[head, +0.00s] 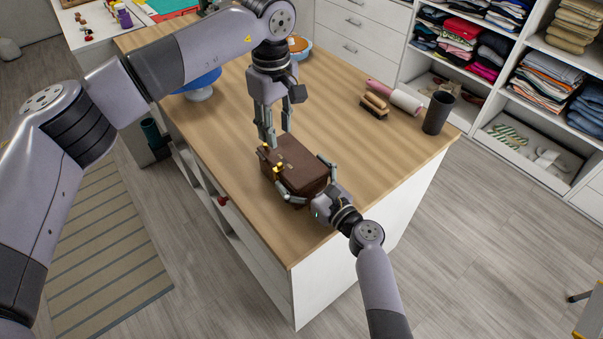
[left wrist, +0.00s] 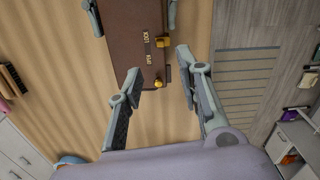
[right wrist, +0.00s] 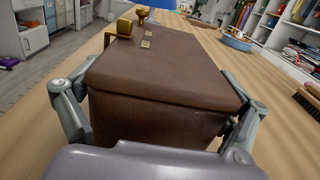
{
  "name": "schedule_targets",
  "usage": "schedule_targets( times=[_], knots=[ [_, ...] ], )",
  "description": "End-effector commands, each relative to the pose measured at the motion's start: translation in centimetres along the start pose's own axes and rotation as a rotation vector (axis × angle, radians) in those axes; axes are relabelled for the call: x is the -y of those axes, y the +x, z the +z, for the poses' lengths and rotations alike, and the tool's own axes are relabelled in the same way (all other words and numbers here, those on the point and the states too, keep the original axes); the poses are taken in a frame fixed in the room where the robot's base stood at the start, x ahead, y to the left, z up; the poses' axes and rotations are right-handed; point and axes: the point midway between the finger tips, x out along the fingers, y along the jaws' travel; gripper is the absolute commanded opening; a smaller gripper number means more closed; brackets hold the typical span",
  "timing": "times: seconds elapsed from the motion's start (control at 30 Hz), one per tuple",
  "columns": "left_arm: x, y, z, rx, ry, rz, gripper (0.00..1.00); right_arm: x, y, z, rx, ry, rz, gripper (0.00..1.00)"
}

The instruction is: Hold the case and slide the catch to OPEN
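The brown case (head: 302,163) lies on the wooden table near its front left edge. Two small pale labels (left wrist: 147,48) are on its top, their lettering too small to read surely. Beside them are a brass block (left wrist: 162,42) and a brass knob (left wrist: 158,84), which looks like the catch, at the case's edge. My right gripper (right wrist: 160,98) has its fingers against two opposite sides of the case. My left gripper (left wrist: 158,66) is open above the brass end, pointing down. Its fingers are either side of the knob in the left wrist view, apart from it.
A blue stand (head: 199,83) and a blue-rimmed bowl (head: 300,47) are farther back. The table's middle is clear.

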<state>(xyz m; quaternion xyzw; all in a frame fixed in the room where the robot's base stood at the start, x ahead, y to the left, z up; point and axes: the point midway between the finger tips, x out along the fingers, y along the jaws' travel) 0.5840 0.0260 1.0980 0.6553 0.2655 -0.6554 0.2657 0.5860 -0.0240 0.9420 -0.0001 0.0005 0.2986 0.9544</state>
Motion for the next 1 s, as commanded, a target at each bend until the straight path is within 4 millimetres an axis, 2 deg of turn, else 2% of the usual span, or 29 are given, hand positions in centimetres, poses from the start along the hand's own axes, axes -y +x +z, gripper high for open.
schedule_targets(
  times=[0.07, 0.67, 0.87, 1.0],
  knots=[
    [0.00, 0.00, 0.00, 0.000, 0.000, 0.000, 0.33, 0.00, -0.02, 0.00, 0.000, 0.000, 0.000, 0.85],
    [0.00, 0.00, 0.00, 0.000, 0.000, 0.000, 0.33, -0.01, -0.02, -0.01, 0.000, 0.001, 0.000, 0.45],
    [0.01, 0.02, 0.24, -0.007, -0.049, -0.002, 0.20, -0.01, -0.02, -0.01, 0.000, 0.001, 0.000, 0.45],
    [0.07, 0.04, 0.92, -0.027, -0.194, -0.004, 0.11, -0.02, -0.02, -0.01, 0.000, 0.001, 0.001, 0.45]
  ],
)
